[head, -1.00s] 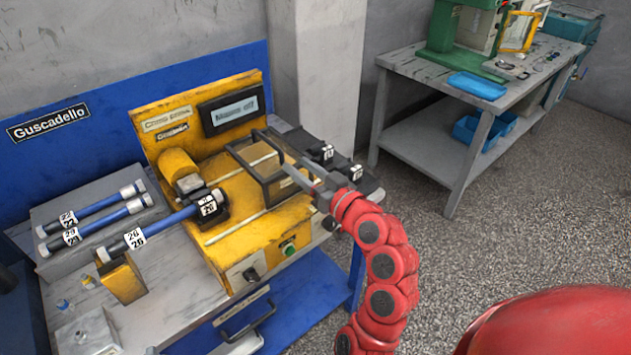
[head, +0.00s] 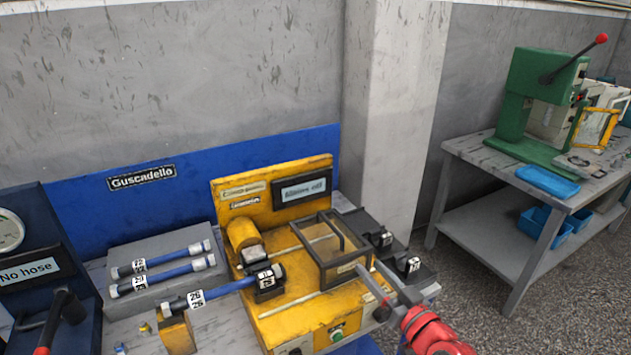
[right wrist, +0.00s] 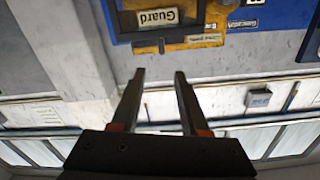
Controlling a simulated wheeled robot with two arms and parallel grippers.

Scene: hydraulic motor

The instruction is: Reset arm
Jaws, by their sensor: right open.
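My right gripper (head: 367,268) is open and empty in the head view, low at the right, its fingers pointing up-left. The tips appear near the front right corner of the clear guard (head: 325,243) with a dark frame; I cannot tell whether they touch it. The guard sits on the yellow machine (head: 285,318). In the right wrist view the two fingers (right wrist: 159,75) stand apart with nothing between them. A yellow part with a "Guard" label (right wrist: 166,17) shows beyond them, upside down. My left gripper is not in view.
A blue hose (head: 222,291) runs from the machine to a yellow support (head: 178,333). Two blue hoses (head: 165,268) lie on a grey block (head: 125,255). A gauge panel (head: 40,262) stands at the left. A grey side table (head: 480,160) carries a green press (head: 535,100) at the right.

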